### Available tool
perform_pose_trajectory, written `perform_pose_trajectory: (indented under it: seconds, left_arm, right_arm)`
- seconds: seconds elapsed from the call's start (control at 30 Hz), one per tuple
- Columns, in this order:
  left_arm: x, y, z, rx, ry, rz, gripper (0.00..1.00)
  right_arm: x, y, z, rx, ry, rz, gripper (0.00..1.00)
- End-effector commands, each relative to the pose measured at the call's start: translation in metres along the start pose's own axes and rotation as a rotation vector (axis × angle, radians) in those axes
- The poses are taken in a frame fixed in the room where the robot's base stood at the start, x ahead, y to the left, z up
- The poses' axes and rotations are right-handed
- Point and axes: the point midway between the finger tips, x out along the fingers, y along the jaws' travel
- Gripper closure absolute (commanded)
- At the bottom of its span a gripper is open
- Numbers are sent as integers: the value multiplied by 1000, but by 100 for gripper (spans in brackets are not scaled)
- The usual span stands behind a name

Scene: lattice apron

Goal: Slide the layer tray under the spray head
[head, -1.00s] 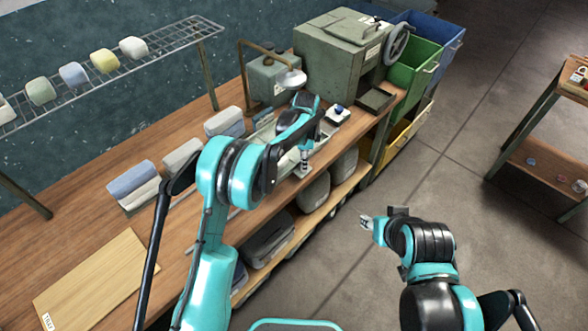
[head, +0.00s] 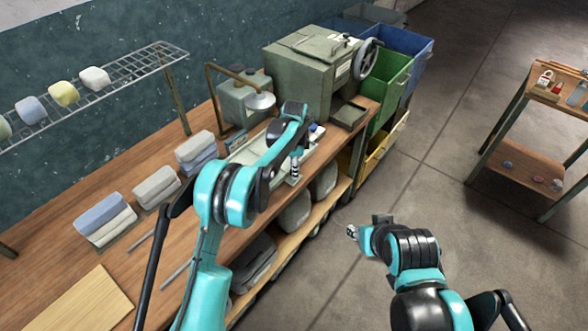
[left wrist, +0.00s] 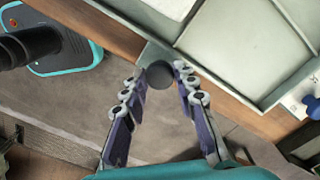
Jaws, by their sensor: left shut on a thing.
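The layer tray (head: 248,154) is a shallow pale grey-green tray on the wooden bench, partly hidden behind my left arm. The spray head (head: 261,101) is a round metal disc on a bent brass arm above the tray area; whether the tray is centred below it I cannot tell. My left gripper (head: 294,172) is at the bench's front edge. In the left wrist view its fingers are shut on a dark round knob (left wrist: 159,75) on the tray's front tab; the tray's rim (left wrist: 262,103) shows there too. My right gripper (head: 364,226) hangs over the floor, its opening unclear.
A green-grey machine with a handwheel (head: 312,65) stands behind right, beside green and blue bins. A small blue-knobbed item (head: 316,129) sits near the tray's right end. Folded cloth stacks (head: 105,219) and metal rails (head: 178,272) lie to the left.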

Motion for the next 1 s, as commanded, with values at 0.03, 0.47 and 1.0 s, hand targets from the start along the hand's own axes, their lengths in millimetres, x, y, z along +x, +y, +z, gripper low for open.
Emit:
perform_pose_trajectory:
  seconds: [0.03,0.47,1.0]
  left_arm:
    - [-2,-3,-3,1,7,-10,67]
    - [-5,-2,-2,0,4,-6,51]
    - [-105,-2,-3,1,5,-7,51]
  right_arm:
    - [0,0,0,0,0,0,60]
    - [0,0,0,0,0,0,60]
    - [0,0,0,0,0,0,60]
